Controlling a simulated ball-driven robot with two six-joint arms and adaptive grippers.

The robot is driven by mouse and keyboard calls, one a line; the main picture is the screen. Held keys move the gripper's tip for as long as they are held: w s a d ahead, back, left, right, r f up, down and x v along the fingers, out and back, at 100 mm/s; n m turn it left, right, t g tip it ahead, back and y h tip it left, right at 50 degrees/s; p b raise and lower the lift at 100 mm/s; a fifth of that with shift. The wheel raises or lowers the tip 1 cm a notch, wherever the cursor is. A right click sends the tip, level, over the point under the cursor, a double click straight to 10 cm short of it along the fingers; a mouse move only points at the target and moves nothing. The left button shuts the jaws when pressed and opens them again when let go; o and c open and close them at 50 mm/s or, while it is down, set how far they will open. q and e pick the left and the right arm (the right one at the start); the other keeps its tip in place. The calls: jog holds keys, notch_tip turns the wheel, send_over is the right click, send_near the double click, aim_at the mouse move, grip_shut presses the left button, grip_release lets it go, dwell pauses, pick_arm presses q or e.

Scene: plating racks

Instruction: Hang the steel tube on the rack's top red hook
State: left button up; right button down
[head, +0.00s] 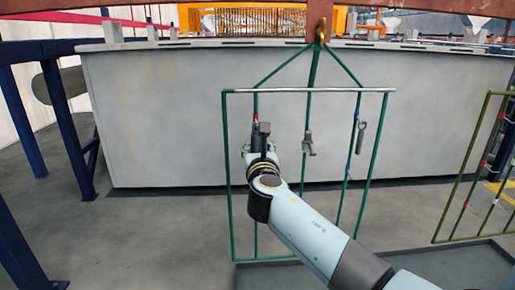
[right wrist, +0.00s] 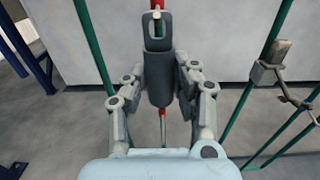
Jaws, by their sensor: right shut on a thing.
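In the head view the top red hook (head: 255,117) is just above the gripper. My left gripper is not in view.
A grey bracket (head: 308,143) hangs on the middle rod and a grey part (head: 361,137) on the right rod. Another green rack (head: 470,190) stands at the right. A large grey tank (head: 160,120) is behind. Blue posts (head: 66,125) stand at the left.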

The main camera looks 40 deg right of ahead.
jog(key=c, duration=1)
grip_release()
jog(key=shift+s, duration=0.1)
